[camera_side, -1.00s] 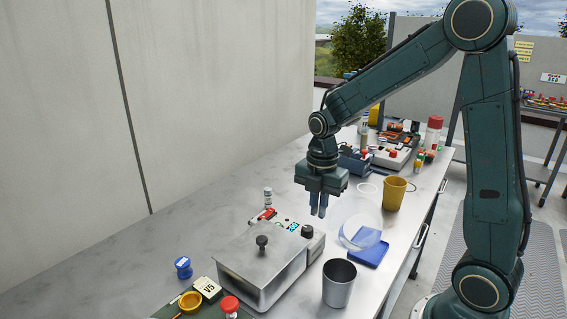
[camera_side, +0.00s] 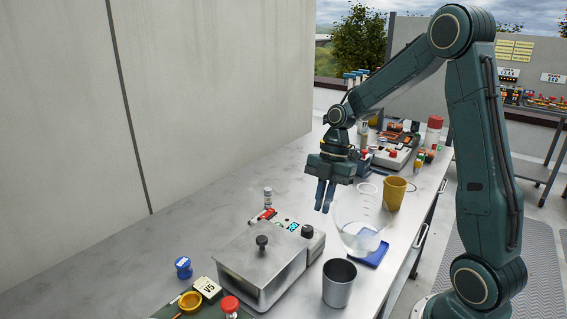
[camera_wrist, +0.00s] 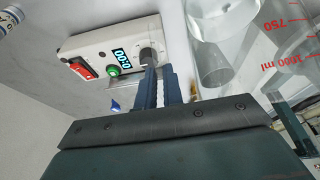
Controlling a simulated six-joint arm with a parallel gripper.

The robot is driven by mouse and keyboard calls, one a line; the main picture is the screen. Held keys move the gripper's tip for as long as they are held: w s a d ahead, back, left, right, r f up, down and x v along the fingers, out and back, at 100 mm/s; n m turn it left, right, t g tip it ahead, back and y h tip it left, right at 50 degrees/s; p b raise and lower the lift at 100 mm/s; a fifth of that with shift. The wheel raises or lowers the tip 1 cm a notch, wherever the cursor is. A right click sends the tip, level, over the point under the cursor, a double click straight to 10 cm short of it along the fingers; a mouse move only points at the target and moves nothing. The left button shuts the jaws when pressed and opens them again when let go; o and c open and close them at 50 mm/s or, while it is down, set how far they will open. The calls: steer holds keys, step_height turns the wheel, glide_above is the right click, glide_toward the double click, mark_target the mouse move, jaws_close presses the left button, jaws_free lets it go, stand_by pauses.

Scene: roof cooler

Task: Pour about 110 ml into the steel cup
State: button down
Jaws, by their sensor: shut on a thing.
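The clear beaker (camera_side: 368,212) has a little liquid low inside and appears just above the blue tray. Its red 750 and 1000 ml marks show at the right of the wrist view (camera_wrist: 288,45). My gripper (camera_side: 324,208) points down at the beaker's left side, and its fingers (camera_wrist: 162,88) are shut on the beaker; the exact contact is hard to see. The steel cup (camera_side: 339,283) stands upright on the bench, in front of the beaker and below it in the side view. Its inside is dark, and I cannot tell its contents.
A metal box with a lid knob (camera_side: 262,262) stands left of the steel cup, with a control panel (camera_wrist: 112,58) behind it. The blue tray (camera_side: 374,255) lies under the beaker. A yellow mug (camera_side: 395,193) stands behind. The bench's left side is mostly clear.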

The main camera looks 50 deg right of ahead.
steer(key=shift+w+d+f+y+b, duration=0.1)
steer(key=shift+d+f+y+b, duration=0.1)
steer(key=shift+d+y, duration=0.5)
steer(key=shift+d+f+y+b, duration=0.1)
steer(key=shift+d+y+b, duration=0.1)
steer(key=shift+d+y, duration=0.45)
steer(key=shift+y, duration=0.45)
steer(key=shift+w+d+r+y, duration=0.1)
steer(key=shift+d+r+y, duration=0.3)
steer(key=shift+y, duration=0.4)
steer(key=shift+d, duration=0.1)
